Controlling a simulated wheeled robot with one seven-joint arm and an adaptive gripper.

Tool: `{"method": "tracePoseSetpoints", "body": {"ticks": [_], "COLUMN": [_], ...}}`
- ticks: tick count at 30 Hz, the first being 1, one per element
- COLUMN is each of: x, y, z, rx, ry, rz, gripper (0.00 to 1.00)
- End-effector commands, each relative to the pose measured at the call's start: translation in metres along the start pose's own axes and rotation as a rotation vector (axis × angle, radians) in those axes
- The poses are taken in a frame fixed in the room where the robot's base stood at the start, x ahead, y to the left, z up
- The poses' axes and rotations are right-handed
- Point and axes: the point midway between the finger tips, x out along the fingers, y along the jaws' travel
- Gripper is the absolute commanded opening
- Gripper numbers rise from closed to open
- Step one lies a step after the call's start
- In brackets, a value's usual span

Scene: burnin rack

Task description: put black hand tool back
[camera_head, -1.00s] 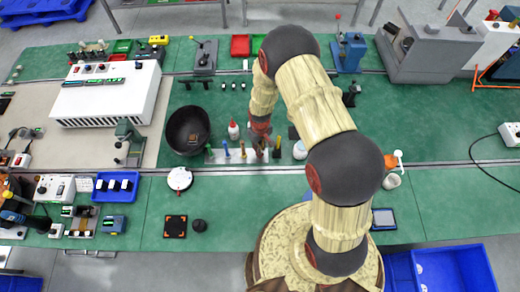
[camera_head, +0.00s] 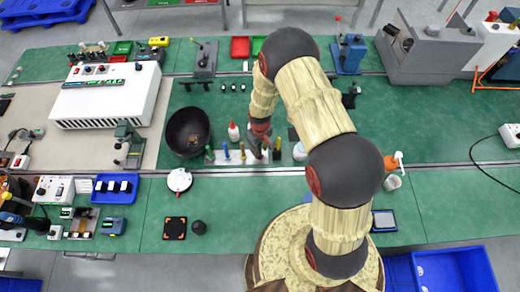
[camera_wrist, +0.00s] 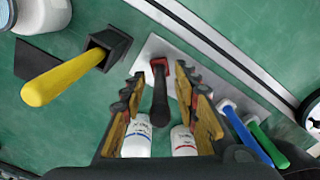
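The black hand tool (camera_wrist: 159,103) shows in the wrist view as a dark handle at a red-rimmed socket on the pale tool rack (camera_wrist: 156,47). My gripper (camera_wrist: 159,74) is open, with one finger on each side of the handle and a gap on both sides. How deep the tool sits in the socket I cannot tell. In the head view my gripper (camera_head: 258,145) is over the rack (camera_head: 217,158), and my arm and fingers hide most of the tool.
A yellow-handled tool (camera_wrist: 60,78) in a black holder stands to the left of my gripper; blue (camera_wrist: 247,137) and green (camera_wrist: 267,143) tools stand to the right. Two white bottles (camera_wrist: 137,138) (camera_wrist: 184,141) are close below.

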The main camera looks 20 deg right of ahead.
Motion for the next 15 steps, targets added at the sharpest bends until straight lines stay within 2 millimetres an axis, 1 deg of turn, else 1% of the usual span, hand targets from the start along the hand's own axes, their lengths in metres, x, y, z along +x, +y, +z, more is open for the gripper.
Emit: {"method": "tracePoseSetpoints", "body": {"ticks": [4,5,8,15], "x": [-0.005,-0.010,-0.028,-0.079], "y": [0.000,0.000,0.001,0.000], "z": [0.000,-0.001,-0.002,-0.001], "rx": [0.000,0.000,0.000,0.000], "ry": [0.000,0.001,0.003,0.003], "rz": [0.000,0.000,0.001,0.001], "gripper": [0.30,0.30,0.30,0.30]}}
